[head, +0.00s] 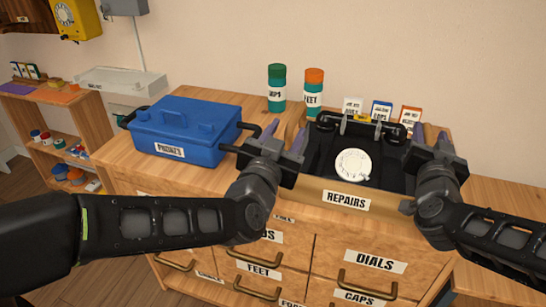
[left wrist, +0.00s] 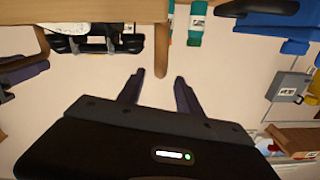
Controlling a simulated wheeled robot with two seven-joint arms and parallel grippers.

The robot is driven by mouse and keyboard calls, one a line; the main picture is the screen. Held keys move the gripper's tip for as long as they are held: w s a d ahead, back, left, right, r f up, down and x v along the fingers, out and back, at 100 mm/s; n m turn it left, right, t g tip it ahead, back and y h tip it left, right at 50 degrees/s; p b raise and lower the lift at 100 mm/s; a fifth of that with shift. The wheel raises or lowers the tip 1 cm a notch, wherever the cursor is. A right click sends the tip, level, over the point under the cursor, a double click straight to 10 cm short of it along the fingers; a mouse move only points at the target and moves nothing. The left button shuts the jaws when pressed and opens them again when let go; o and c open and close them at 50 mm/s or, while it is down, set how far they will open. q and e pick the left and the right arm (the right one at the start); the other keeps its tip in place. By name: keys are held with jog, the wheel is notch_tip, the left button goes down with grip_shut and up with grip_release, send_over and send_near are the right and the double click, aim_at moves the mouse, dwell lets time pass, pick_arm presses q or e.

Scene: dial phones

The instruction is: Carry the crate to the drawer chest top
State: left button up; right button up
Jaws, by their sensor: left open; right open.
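A blue crate (head: 185,132) with a white label and dark end handles stands on the left of the wooden drawer chest top (head: 120,152). Its blue side and a dark handle also show in the left wrist view (left wrist: 270,20). My left gripper (head: 290,140) is open, just right of the crate and apart from its right handle, at the left edge of the REPAIRS tray (head: 305,196). My right gripper (head: 437,142) is open at that tray's right side. Neither gripper visibly holds anything. My left gripper's open fingers show in the left wrist view (left wrist: 160,85).
A black phone with a white dial (head: 352,165) lies in the REPAIRS tray. Behind stand a green-capped jar (head: 276,88), an orange-capped jar (head: 314,92) and small labelled boxes (head: 381,110). A shelf (head: 62,130) stands left; a yellow phone (head: 76,18) hangs on the wall.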

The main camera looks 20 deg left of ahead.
jog(key=shift+s, duration=0.1)
jog(key=s, duration=1.1)
jog(key=shift+s+a, duration=0.25)
jog(key=shift+s, duration=0.15)
